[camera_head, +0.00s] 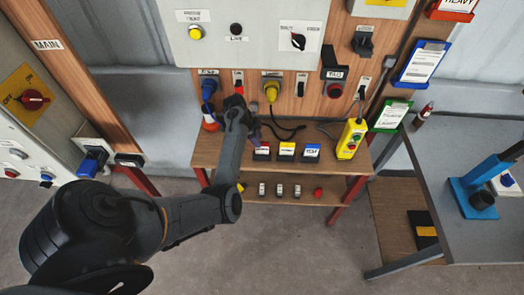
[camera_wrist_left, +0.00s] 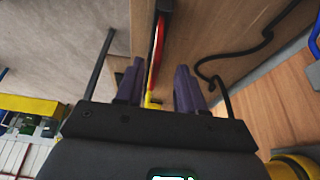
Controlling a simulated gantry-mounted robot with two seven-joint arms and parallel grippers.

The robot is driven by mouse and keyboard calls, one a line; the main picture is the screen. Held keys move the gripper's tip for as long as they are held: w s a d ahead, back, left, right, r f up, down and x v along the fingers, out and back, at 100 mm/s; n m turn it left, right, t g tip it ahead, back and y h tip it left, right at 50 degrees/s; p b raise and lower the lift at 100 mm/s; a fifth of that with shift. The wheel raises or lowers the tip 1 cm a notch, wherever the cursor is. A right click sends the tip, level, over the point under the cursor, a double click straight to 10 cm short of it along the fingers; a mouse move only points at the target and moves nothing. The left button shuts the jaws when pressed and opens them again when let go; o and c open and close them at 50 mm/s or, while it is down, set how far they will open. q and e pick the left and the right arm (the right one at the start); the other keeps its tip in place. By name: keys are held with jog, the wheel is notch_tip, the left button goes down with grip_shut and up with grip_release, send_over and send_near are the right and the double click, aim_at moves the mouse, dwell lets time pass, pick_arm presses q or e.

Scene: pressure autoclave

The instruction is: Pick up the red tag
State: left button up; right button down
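In the head view, a small dark holder with a red-and-white label (camera_head: 262,149) stands on the wooden bench, leftmost of three; I take it as the red tag. My left gripper (camera_head: 254,135) is just behind and left of it, partly hidden by my own arm. In the left wrist view, the two purple fingers of my left gripper (camera_wrist_left: 159,77) are apart. A thin red, pale-edged thing (camera_wrist_left: 159,40) shows edge-on between and beyond them. I cannot tell for sure whether it is the tag or whether a finger touches it. My right gripper is in neither view.
Yellow (camera_head: 286,149) and blue (camera_head: 311,152) labelled holders stand right of the red one. A yellow pendant (camera_head: 351,138) stands at the bench's right. A black cable (camera_head: 283,132) lies behind the holders. A lower shelf (camera_head: 262,197) holds small parts.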

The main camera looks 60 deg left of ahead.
aim_at(262, 150)
pick_arm(q)
jog(key=shift+d+x, duration=0.15)
jog(key=shift+x, duration=1.1)
jog(key=shift+d+x, duration=0.15)
jog(key=shift+x, duration=1.15)
grip_shut()
